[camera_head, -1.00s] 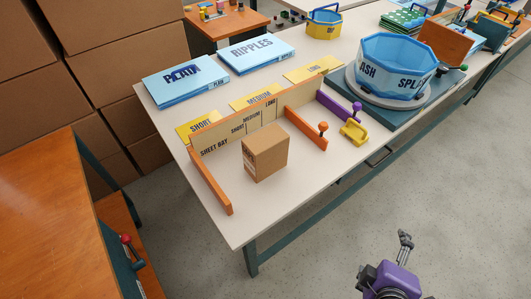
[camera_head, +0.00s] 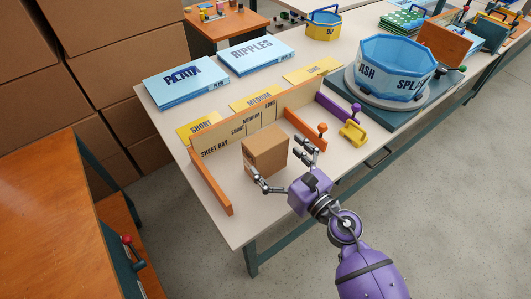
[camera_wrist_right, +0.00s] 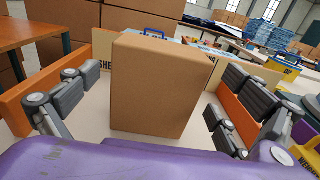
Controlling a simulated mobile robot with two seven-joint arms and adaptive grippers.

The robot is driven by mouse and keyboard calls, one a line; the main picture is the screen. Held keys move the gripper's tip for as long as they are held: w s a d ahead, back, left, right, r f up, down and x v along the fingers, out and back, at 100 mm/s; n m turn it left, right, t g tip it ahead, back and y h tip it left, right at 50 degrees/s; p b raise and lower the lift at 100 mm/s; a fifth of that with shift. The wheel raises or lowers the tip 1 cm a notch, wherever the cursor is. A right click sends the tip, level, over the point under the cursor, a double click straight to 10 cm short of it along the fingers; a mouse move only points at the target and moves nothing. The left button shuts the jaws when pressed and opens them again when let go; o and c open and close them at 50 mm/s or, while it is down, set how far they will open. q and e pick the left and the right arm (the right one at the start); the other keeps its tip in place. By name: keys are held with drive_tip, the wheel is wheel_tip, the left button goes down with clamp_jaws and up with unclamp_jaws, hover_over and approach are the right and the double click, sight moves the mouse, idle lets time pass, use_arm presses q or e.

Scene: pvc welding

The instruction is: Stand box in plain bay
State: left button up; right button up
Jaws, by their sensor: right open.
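The brown cardboard box (camera_head: 265,150) stands upright on the pale table, inside the sheet bay (camera_head: 213,149) with its orange side walls. In the right wrist view the box (camera_wrist_right: 158,85) stands straight ahead, between my fingers. My right gripper (camera_head: 283,168) is open at the near side of the box, one finger toward its left side and one toward its right. In the right wrist view my gripper (camera_wrist_right: 145,105) shows a gap on both sides of the box. A blue pad marked PLAIN (camera_head: 186,82) lies at the back left of the table. My left gripper is not in view.
Yellow SHORT (camera_head: 199,127), MEDIUM and LONG cards lie behind the bay. A blue RIPPLES pad (camera_head: 256,54) lies beyond. A blue octagonal tub (camera_head: 398,68) stands at the right. The front left corner is bare.

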sight(266, 146)
drive_tip(key=x, duration=0.4)
drive_tip(key=shift+w+a+f, duration=0.15)
drive_tip(key=shift+w, duration=0.1)
drive_tip(key=c, duration=1.2)
drive_tip(key=shift+c, duration=0.4)
